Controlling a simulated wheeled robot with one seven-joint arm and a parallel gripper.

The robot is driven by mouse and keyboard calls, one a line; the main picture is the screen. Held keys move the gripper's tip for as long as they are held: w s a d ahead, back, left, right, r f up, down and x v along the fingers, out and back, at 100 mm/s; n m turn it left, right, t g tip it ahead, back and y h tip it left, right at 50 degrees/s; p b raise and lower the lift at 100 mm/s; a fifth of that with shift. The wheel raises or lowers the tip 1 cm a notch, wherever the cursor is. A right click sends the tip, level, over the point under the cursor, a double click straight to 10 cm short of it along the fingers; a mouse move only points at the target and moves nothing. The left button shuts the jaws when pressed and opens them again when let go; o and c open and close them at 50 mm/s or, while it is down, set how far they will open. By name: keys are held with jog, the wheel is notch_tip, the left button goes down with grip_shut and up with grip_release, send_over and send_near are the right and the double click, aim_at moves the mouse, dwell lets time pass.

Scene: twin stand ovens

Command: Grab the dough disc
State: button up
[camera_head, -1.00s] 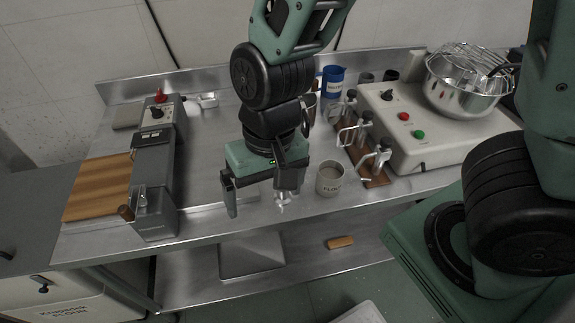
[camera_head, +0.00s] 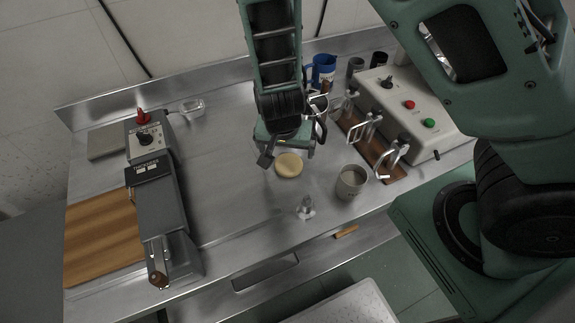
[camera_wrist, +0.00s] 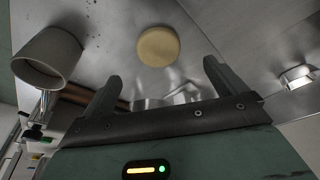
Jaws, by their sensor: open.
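The dough disc (camera_head: 289,165) is a pale yellow round that lies flat on the steel table (camera_head: 225,190). My gripper (camera_head: 288,154) is just behind the disc in the head view, pointing down, with nothing between its fingers. In the wrist view the disc (camera_wrist: 158,46) lies beyond the two spread fingertips (camera_wrist: 160,72), roughly centred between them and apart from both. The exact height of the fingers above the table is hard to tell.
A grey cup (camera_head: 351,182) stands right of the disc, and a small metal tool (camera_head: 305,207) stands in front. Hooked attachments on a wooden board (camera_head: 372,146) are to the right. A dark machine (camera_head: 160,200) with a wooden board (camera_head: 100,235) is left. Steel between is clear.

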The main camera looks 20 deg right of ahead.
aim_at(289, 164)
jog(key=x, duration=0.8)
jog(key=shift+d, duration=0.15)
jog(key=c, duration=1.1)
jog(key=shift+r, duration=0.1)
